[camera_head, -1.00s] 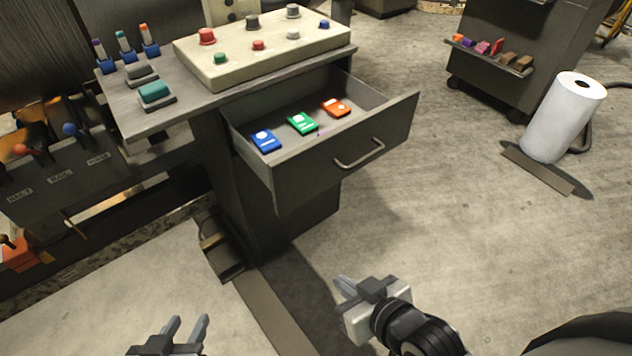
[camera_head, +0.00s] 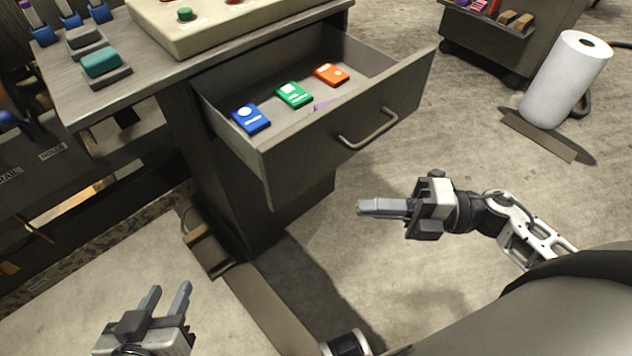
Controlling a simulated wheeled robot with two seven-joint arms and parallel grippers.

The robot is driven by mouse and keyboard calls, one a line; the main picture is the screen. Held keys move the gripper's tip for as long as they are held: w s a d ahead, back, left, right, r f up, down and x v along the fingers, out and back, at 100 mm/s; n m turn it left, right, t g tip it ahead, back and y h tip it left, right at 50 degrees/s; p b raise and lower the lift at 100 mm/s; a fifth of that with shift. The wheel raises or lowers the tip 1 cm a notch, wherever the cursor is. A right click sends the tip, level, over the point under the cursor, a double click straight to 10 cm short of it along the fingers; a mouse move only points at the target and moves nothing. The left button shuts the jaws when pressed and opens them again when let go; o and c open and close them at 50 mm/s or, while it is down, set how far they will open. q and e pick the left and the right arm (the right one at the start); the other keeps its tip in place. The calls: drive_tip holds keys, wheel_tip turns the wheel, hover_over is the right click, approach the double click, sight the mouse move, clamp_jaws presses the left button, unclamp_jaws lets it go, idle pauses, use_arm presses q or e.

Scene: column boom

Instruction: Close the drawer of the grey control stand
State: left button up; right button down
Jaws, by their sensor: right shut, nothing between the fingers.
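The drawer (camera_head: 345,146) of the grey control stand (camera_head: 222,165) is pulled out toward the lower right. A metal bar handle (camera_head: 369,129) is on its front. A blue (camera_head: 250,118), a green (camera_head: 294,94) and an orange (camera_head: 331,75) flat item lie in it, with a purple item partly hidden behind the front wall. My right gripper (camera_head: 362,207) is shut and empty, below the handle in the picture and apart from the drawer front, fingers pointing left. My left gripper (camera_head: 168,299) is open and empty at the lower left, away from the stand.
A cream button box (camera_head: 222,28) and teal-topped switch (camera_head: 101,63) sit on the stand's top. A white roll (camera_head: 566,80) stands on the floor at the right, near a dark cabinet (camera_head: 507,45).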

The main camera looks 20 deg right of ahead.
approach(270, 188)
drive_tip(key=s+a, duration=0.1)
drive_tip(key=a, duration=0.3)
drive_tip(key=w, duration=0.1)
drive_tip(key=w+a, duration=0.1)
drive_tip(key=w, duration=0.1)
drive_tip(key=shift+w+a+p, duration=0.2)
drive_tip(key=shift+a+p, duration=0.05)
drive_tip(key=shift+p, duration=0.05)
